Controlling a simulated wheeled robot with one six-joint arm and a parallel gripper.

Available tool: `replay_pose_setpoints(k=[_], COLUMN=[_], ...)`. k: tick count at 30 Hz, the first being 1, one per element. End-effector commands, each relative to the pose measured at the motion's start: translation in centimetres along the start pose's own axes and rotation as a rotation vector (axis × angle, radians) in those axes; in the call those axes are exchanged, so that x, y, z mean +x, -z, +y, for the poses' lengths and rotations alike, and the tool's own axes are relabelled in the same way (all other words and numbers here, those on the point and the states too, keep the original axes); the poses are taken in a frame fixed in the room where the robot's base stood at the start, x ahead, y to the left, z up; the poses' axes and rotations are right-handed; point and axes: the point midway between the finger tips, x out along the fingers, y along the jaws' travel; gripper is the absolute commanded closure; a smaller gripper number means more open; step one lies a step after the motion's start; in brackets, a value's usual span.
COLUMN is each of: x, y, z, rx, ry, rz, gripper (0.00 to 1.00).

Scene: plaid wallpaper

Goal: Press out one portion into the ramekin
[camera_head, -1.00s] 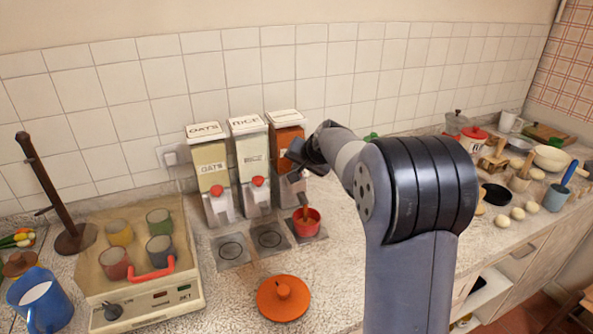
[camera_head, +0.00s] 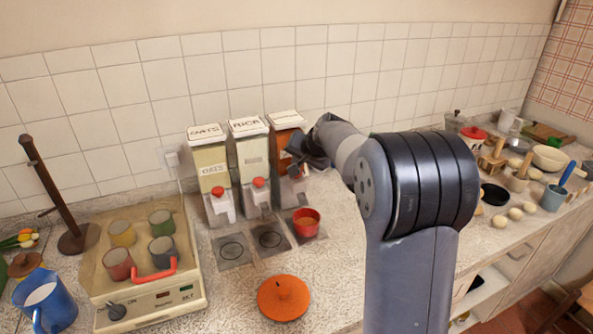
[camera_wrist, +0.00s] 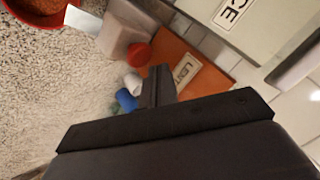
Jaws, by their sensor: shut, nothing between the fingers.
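The red ramekin (camera_head: 306,229) stands on the square pad below the third dispenser (camera_head: 285,121), which shows orange-brown contents. Reddish-brown grains lie inside the ramekin, and no stream falls into it. The ramekin also shows at the top left of the wrist view (camera_wrist: 35,20). The dispenser's label reads "LENT" in the wrist view (camera_wrist: 182,72), where its red press knob (camera_wrist: 138,55) shows just beyond my fingers. My gripper (camera_head: 296,164) is shut and empty in front of this dispenser and hides its knob in the head view. The fingers appear apart from the knob.
Dispensers marked OATS (camera_head: 212,168) and RICE (camera_head: 250,160) stand to the left, with empty pads below. An orange lid (camera_head: 283,298) lies in front. A tray appliance with several mugs (camera_head: 150,290) stands at left. Bowls and eggs crowd the right counter.

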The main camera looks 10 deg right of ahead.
Motion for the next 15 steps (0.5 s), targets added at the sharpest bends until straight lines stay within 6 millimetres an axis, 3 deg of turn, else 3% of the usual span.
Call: replay_pose_setpoints(k=[15], x=[-3.5], y=[2.5], z=[-2.5], rx=[0.000], ry=[0.001], rz=[0.001], gripper=[1.00])
